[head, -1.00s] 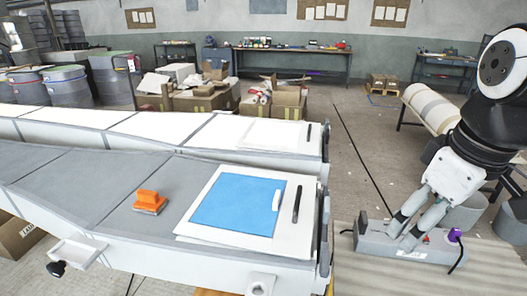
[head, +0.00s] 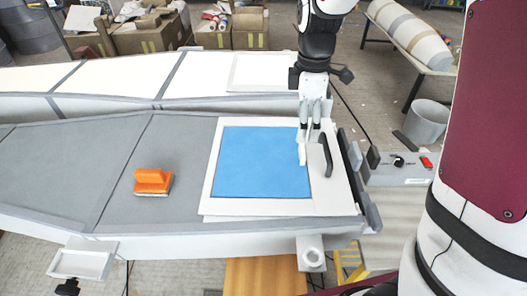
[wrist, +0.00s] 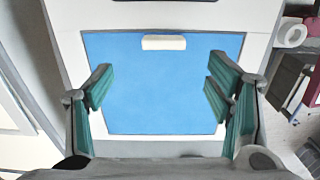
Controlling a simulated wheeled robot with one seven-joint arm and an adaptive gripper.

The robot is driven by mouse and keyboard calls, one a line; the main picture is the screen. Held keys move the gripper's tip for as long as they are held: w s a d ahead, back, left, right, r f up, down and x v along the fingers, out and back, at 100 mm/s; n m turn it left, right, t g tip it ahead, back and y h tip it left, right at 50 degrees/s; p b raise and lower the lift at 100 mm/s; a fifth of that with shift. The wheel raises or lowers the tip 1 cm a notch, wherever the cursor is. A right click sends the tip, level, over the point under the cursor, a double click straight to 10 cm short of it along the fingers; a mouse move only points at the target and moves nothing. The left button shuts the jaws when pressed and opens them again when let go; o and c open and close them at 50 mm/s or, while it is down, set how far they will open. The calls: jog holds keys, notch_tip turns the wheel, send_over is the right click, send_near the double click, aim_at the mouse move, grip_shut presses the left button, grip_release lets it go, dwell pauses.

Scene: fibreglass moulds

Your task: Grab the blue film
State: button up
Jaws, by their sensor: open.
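The blue film (head: 255,165) is a flat square sheet on a white board (head: 211,190), on the grey mould (head: 60,165). It also fills the middle of the wrist view (wrist: 160,90). A small white tab (wrist: 164,43) lies at one edge of the film; in the head view it is at the right edge, by my fingers. My gripper (head: 309,135) points down at the film's right edge. In the wrist view, my gripper (wrist: 157,92) has its fingers spread wide with nothing between them. I cannot tell how high they are above the film.
A grey box (head: 400,170) with a red switch is beyond the mould's right end. A second, white mould lies behind.

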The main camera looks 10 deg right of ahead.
aim_at(301, 149)
jog(key=shift+s+f+p, duration=0.15)
jog(key=shift+f+p, duration=0.1)
jog(key=shift+f, duration=1.9)
jog(key=shift+s+f+p, duration=0.1)
jog(key=shift+f+p, duration=0.1)
jog(key=shift+f, duration=1.95)
jog(key=c, duration=1.3)
